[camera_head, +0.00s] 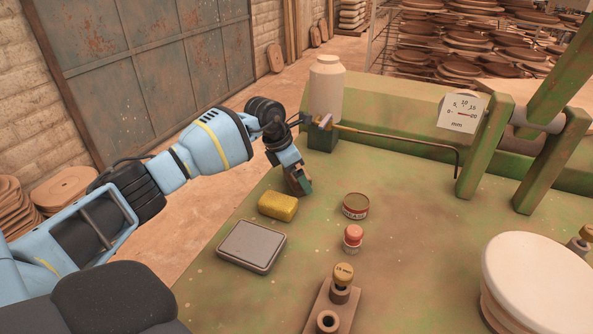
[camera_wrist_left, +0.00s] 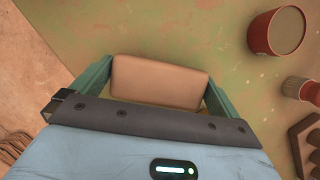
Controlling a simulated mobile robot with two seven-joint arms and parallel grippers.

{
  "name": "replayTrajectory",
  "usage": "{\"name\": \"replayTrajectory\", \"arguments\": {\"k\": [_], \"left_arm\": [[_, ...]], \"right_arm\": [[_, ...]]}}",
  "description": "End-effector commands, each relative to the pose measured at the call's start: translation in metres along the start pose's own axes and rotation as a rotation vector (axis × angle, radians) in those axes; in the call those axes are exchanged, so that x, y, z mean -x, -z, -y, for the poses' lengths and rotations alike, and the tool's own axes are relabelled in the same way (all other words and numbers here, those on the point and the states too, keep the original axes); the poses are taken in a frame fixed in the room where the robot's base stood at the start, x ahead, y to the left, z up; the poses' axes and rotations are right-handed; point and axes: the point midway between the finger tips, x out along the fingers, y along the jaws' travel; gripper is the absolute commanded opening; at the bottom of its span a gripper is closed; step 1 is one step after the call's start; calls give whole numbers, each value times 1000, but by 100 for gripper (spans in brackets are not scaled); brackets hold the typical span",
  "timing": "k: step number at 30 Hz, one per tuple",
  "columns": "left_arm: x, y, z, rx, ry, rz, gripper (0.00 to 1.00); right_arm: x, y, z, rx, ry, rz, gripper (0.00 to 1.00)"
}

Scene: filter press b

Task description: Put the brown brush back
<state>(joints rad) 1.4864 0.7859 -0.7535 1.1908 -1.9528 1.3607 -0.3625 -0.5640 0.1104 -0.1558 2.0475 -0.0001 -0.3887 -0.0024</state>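My left gripper (camera_head: 301,188) is over the green bench, just beyond the yellow sponge. In the left wrist view, a plain tan-brown block, which I take to be the brown brush (camera_wrist_left: 160,78), sits between the two green fingers (camera_wrist_left: 158,88). The fingers appear to press on both its ends. Its bristles do not show, and in the head view the gripper mostly hides it. I cannot tell whether it touches the bench. My right gripper is not in view.
A yellow sponge (camera_head: 277,206) and grey flat box (camera_head: 252,247) lie near the bench's left edge. A red tin (camera_head: 356,206), red-topped brush-like item (camera_head: 353,238) and holed block (camera_head: 322,313) stand to the right. A white bottle (camera_head: 326,90) and thin rod (camera_head: 395,136) are behind.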

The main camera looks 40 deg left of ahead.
Motion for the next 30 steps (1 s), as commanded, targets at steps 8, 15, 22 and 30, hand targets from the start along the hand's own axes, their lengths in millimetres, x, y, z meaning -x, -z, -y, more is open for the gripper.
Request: {"name": "replayTrajectory", "arguments": {"k": [8,15,22,30], "left_arm": [[8,-2,-1,0,-2,1,100],[49,-2,-1,-1,-4,2,100],[94,-2,-1,-1,-3,3,100],[121,-1,0,0,-1,0,100]], "right_arm": [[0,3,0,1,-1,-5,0],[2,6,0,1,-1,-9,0],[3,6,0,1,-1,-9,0],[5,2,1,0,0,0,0]]}}
